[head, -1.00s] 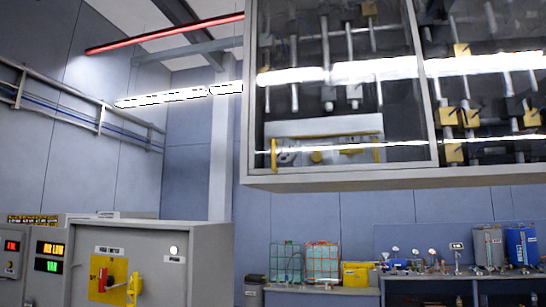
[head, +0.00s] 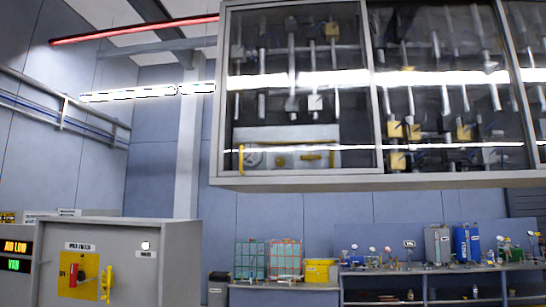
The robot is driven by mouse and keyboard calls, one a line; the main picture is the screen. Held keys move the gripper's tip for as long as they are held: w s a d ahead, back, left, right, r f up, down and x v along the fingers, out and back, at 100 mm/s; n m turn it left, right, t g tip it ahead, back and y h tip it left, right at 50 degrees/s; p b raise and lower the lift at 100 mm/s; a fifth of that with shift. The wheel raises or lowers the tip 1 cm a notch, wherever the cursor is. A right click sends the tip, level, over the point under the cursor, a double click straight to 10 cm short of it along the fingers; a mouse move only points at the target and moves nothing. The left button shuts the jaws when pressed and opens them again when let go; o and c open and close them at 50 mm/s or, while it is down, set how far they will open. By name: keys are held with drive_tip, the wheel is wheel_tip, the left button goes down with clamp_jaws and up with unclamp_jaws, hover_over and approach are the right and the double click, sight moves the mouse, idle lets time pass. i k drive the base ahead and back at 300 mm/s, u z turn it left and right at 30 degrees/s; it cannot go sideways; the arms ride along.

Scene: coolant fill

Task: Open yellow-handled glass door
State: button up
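A wall-high cabinet with framed glass doors (head: 300,110) hangs at the upper middle and right of the head view. Its left glass door is shut, and a small upright yellow handle (head: 241,157) shows near the door's lower left corner. Pipes, valves and a pale box with yellow parts show behind the glass, along with bright light reflections. My gripper is not in view, so its state and its distance from the handle are hidden.
A grey switch cabinet (head: 183,262) with a red and yellow switch stands at the lower left. A workbench (head: 440,275) with bottles, canisters and small gauges runs along the back right. Caged containers (head: 285,259) and a yellow bin (head: 320,271) stand below the glass cabinet.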

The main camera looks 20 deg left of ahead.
sight(380, 159)
drive_tip(key=z, duration=0.05)
drive_tip(key=i, duration=0.6)
drive_tip(key=u, duration=2.25)
